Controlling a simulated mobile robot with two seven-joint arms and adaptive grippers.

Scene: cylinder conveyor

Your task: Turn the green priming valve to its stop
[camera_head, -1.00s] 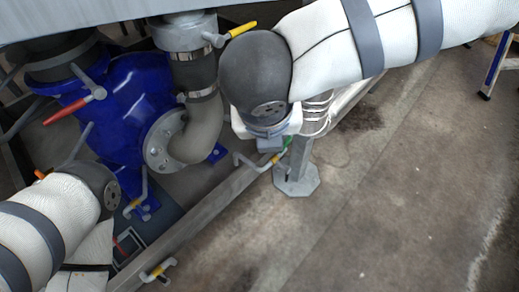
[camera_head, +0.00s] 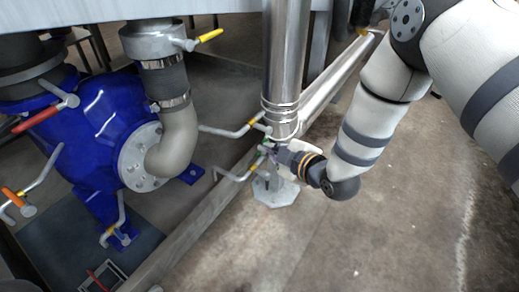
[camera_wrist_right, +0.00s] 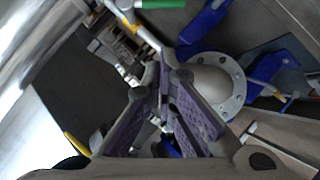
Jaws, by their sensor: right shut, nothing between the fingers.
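The green-sleeved valve handle (camera_wrist_right: 163,4) shows at the top edge of the right wrist view, cut off by the frame. In the head view only small green bits (camera_head: 265,141) show beside the steel pipe, largely hidden by my right gripper. My right gripper (camera_head: 274,150) is at the foot of that pipe, close to the green bits; I cannot tell whether it touches them. In the right wrist view its purple-padded fingers (camera_wrist_right: 165,78) are shut with nothing between them, and the green handle lies beyond their tips. My left gripper is not in view.
Yellow-sleeved levers stick out near the gripper, one above (camera_head: 254,119) and one below (camera_head: 230,178). The vertical steel pipe (camera_head: 285,62) stands close behind it. A blue pump body (camera_head: 100,125) with a red lever (camera_head: 40,117) is at left. The floor at right is clear.

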